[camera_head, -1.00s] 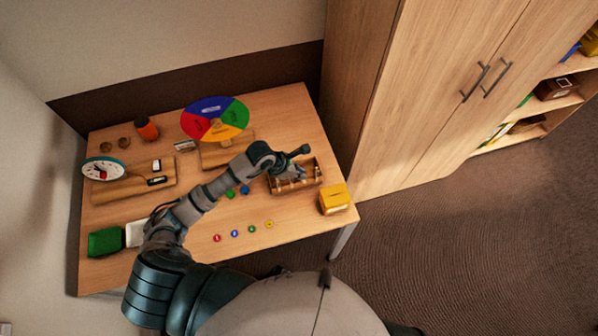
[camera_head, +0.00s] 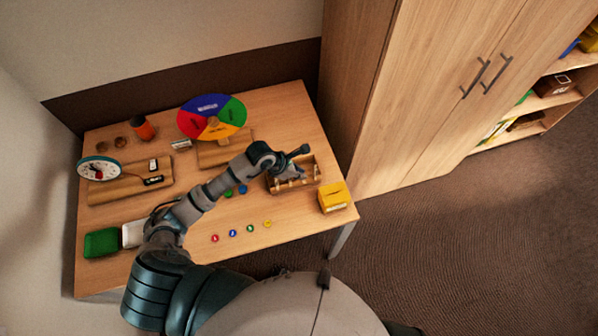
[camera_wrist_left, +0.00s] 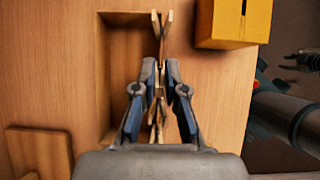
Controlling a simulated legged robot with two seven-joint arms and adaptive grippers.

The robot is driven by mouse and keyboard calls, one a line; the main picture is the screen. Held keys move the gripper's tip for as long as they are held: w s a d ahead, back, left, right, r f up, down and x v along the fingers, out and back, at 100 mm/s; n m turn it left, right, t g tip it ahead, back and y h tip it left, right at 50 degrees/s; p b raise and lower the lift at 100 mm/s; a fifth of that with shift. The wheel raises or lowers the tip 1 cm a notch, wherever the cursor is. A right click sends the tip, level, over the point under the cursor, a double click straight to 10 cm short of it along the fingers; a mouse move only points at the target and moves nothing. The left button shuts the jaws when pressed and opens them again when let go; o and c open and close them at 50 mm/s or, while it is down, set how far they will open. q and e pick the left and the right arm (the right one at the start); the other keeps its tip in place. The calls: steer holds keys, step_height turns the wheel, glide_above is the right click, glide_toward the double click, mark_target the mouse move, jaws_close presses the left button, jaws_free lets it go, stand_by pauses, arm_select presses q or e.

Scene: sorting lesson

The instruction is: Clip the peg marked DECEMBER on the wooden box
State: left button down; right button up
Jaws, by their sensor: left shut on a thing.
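The wooden box (camera_head: 315,172) stands at the right part of the table; it also shows in the left wrist view (camera_wrist_left: 103,70). My left gripper (camera_head: 300,172) is over the box in the head view. In the left wrist view, my left gripper (camera_wrist_left: 160,70) is shut on a wooden peg (camera_wrist_left: 158,96) at the box's right wall. Other pegs (camera_wrist_left: 166,22) stand along that wall. No marking is readable, so I cannot tell which peg reads DECEMBER. My right gripper (camera_wrist_left: 302,60) shows small and dark at the right edge of the wrist view.
A yellow box (camera_head: 334,197) with a slot stands just right of the wooden box. A four-coloured wheel (camera_head: 211,118) stands behind. Small coloured discs (camera_head: 233,233) lie at the table's front. A clock (camera_head: 99,169) and a green object (camera_head: 101,242) are at the left.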

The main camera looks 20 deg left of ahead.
arm_select(q)
steer(key=c, duration=1.2)
jaws_free()
steer(key=shift+o, duration=0.2)
steer(key=v, duration=1.2)
steer(key=shift+w, duration=0.1)
